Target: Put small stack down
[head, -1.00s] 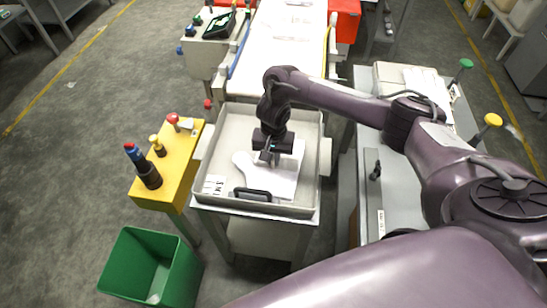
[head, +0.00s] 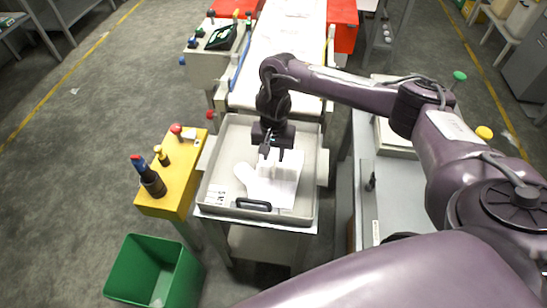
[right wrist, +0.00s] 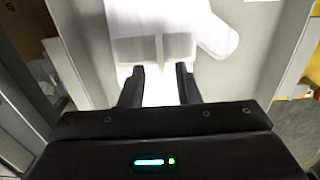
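A small stack of white film gloves (head: 283,188) lies flat in the grey tray (head: 222,150), with a thumb-like lobe pointing left. In the right wrist view the white stack (right wrist: 160,22) lies beyond and below the fingertips, its lobe at the right. My right gripper (head: 273,155) is over the back part of the stack, pointing down. Its two fingers are apart, with nothing clearly held between them, as the right wrist view also shows (right wrist: 158,85). I cannot tell whether the fingertips still touch the top glove. My left gripper is not in view.
The tray has a black handle (head: 253,205) and a printed label at its front. A yellow stand (head: 175,180) with buttons is at the left, above a green bin (head: 155,270). A conveyor (head: 283,60) runs behind. A grey bench (head: 390,195) is at the right.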

